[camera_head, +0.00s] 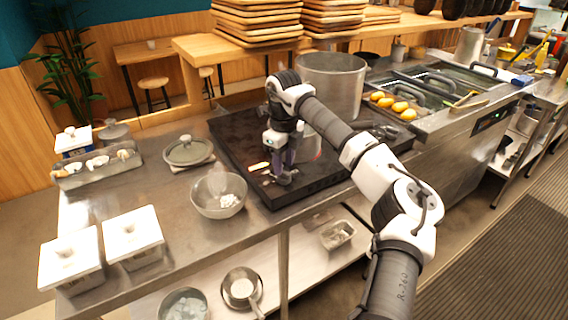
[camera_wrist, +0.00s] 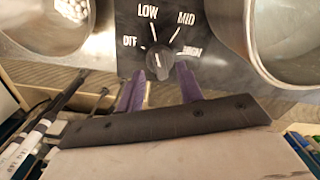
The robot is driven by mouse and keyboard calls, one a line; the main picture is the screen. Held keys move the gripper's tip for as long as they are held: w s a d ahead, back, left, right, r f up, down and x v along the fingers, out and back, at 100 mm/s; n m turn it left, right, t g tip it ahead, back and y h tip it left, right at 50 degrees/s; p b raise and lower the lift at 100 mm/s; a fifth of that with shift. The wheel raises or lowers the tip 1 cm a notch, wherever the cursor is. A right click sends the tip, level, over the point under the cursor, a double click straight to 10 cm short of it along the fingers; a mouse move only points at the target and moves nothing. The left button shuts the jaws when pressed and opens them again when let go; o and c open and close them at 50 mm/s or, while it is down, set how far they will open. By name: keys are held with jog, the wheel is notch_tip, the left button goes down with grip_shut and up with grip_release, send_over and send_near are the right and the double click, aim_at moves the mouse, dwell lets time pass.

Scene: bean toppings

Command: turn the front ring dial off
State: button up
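The dark dial (camera_wrist: 160,63) shows in the wrist view on a black panel (camera_wrist: 128,18) with white marks OFF, LOW, MID and HIGH around it. A pale line on its face points roughly upward, but the exact setting is hard to read. My gripper's (camera_wrist: 159,78) two purple fingers stand apart, one on each side of the dial's lower part; I cannot tell whether they touch it. In the head view my gripper (camera_head: 283,172) points down over the front part of the black cooktop (camera_head: 235,130). The dial cannot be made out there.
A large metal pot (camera_head: 332,85) stands on the cooktop behind my arm. Two white lidded boxes (camera_head: 133,238) stand at the counter's front left. Fryer baskets lie to the right.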

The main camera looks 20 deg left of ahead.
jog(key=shift+f, duration=1)
grip_shut()
jog(key=n, duration=0.4)
jog(key=shift+n, duration=2.3)
jog(key=shift+n, duration=0.3)
